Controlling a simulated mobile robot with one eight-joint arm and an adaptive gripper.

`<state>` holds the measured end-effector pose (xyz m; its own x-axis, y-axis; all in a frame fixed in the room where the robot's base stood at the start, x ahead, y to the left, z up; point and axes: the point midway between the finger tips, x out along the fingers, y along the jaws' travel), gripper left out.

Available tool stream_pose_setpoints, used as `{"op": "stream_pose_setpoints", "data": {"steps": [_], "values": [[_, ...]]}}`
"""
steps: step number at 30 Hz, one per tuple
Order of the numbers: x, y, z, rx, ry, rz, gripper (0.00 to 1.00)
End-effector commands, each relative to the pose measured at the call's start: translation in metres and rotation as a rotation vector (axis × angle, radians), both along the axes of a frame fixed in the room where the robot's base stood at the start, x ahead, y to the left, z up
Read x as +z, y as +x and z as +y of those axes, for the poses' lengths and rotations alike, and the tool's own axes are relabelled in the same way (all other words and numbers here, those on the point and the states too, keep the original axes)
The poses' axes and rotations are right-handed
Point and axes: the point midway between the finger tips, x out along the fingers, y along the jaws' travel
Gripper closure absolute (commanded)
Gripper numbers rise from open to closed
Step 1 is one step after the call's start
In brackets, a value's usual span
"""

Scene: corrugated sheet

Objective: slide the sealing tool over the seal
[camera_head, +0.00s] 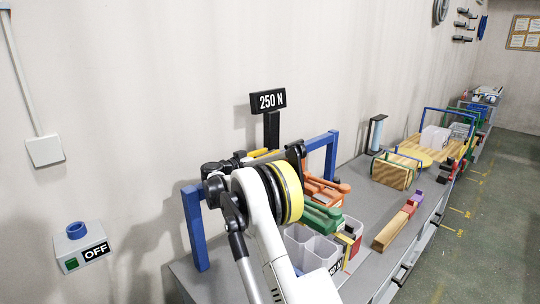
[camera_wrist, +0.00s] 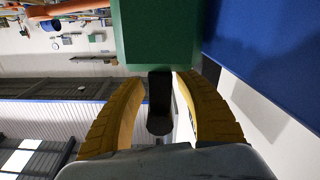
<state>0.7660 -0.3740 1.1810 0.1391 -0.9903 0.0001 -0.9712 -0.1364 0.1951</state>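In the wrist view my gripper (camera_wrist: 146,84) has two curved yellow fingers spread apart. A dark, rounded bar (camera_wrist: 160,102) lies between them, close to the right finger and clear of the left; whether it is gripped is not clear. The bar meets a green block (camera_wrist: 157,35) just beyond the fingertips. I cannot tell whether this is the sealing tool. In the head view my arm hides most of the gripper. Orange-handled (camera_head: 325,188) and green-handled (camera_head: 321,216) tools lie on the bench, right of my arm. I cannot make out the seal.
A blue frame (camera_head: 195,228) stands around my arm's end; a blue surface (camera_wrist: 262,45) fills the wrist view's upper right. A "250 N" sign (camera_head: 268,101) stands behind. Clear bins (camera_head: 311,247) and a wooden block (camera_head: 391,231) lie on the grey bench. The wall is close behind.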

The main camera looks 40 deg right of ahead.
Motion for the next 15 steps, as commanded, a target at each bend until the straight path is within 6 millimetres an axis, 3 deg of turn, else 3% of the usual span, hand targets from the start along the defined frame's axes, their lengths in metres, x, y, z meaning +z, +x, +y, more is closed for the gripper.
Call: {"op": "stream_pose_setpoints", "data": {"steps": [1, 4, 11, 15], "values": [[0.000, 0.000, 0.000, 0.000, 0.000, 0.000, 0.72], [0.000, 0.000, 0.000, 0.000, 0.000, 0.000, 1.00], [0.000, 0.000, 0.000, 0.000, 0.000, 0.000, 1.00], [0.000, 0.001, -0.011, -0.003, -0.001, 0.000, 1.00]]}}
